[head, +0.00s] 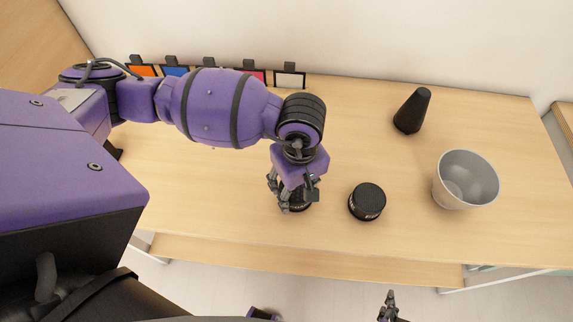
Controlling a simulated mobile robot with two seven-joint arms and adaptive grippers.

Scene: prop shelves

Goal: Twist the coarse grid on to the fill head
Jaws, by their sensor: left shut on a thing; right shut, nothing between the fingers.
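My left gripper (293,198) points down over the table and is shut on a dark round piece (299,207). The fingers hide most of this piece, and I cannot tell whether it is the coarse grid, the fill head or both together. A short black round piece with pale lettering on its side (367,201) stands on the table just to the right, apart from the gripper. I cannot tell which task part it is. My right gripper (390,295) is shut and empty at the bottom edge, in front of the table.
A black tapered cone (411,111) stands further back on the table (230,230). A grey open bucket (450,195) stands at the right. Several coloured cards in clips, one of them white (290,80), line the back edge.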

